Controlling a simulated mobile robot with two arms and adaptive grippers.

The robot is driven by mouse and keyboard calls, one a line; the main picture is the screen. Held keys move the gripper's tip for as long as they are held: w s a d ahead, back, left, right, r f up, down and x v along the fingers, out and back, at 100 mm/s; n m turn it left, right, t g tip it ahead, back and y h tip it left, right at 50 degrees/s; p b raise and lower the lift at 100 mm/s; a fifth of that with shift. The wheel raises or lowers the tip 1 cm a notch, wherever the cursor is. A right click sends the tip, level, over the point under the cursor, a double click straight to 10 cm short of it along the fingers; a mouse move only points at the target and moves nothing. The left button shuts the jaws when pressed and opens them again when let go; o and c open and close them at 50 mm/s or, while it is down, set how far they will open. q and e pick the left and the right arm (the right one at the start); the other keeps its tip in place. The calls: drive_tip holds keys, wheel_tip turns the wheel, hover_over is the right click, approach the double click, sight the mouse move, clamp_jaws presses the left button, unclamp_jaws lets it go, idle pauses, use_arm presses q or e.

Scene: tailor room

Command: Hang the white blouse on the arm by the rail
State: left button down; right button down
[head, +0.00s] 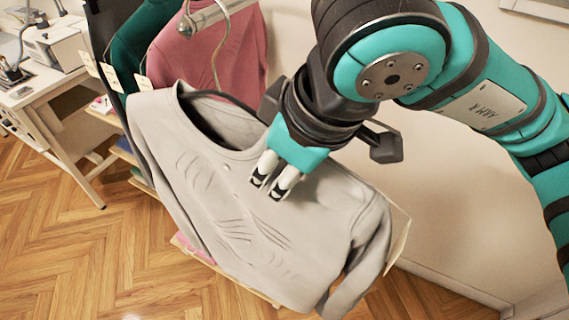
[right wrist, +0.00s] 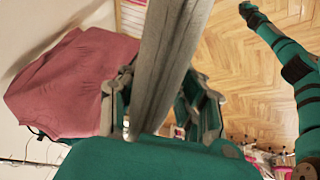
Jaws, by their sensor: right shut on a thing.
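The white blouse (head: 240,215) looks pale grey and hangs tilted, its neck towards the upper left and a sleeve at the lower right. A thin hanger hook (head: 216,65) rises from its neck beside the metal arm (head: 215,12) by the rail. I cannot tell whether the hook rests on that arm. My right gripper (head: 273,180) is shut on the blouse near the neckline. In the right wrist view, a pale fold of the blouse (right wrist: 170,60) runs between the fingers. My left gripper (right wrist: 250,12) seems to show small at the top right there; its jaws are unclear.
A pink garment (head: 215,50) and a dark green one (head: 135,45) hang close behind the blouse, with white tags. A white table with a sewing machine (head: 55,45) stands at the left. Shelves (head: 100,112) are partly hidden below the garments. The wood floor at the lower left is clear.

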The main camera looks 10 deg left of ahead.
drive_tip(key=shift+f, duration=0.15)
drive_tip(key=c, duration=0.8)
unclamp_jaws()
drive_tip(key=shift+c, duration=0.2)
